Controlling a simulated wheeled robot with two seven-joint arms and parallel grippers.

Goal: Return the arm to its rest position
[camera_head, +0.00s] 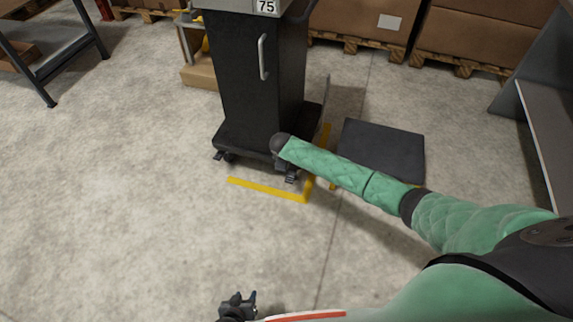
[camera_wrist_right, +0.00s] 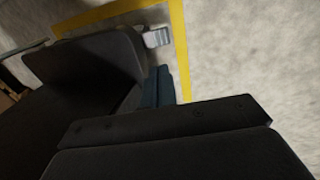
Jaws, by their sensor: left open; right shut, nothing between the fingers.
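My right arm in its green quilted sleeve (camera_head: 340,171) reaches from the right side of the head view toward the black cart (camera_head: 248,75). Its right gripper (camera_head: 290,175) points down in front of the cart's lower right corner, partly hidden by the wrist. In the wrist view its bluish fingers (camera_wrist_right: 158,87) are together with nothing between them. I cannot tell whether it touches the cart. My left gripper (camera_head: 243,299) is at the bottom edge of the head view, small, dark, open and empty, over bare floor. The rest of the left arm is mostly out of view.
The cart stands on casters by yellow floor tape (camera_head: 266,189). A dark flat platform (camera_head: 382,150) lies right of it. Large boxes on pallets (camera_head: 364,20) line the back. A grey table (camera_head: 58,40) stands at left, a grey panel (camera_head: 535,110) at right. The left floor is clear.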

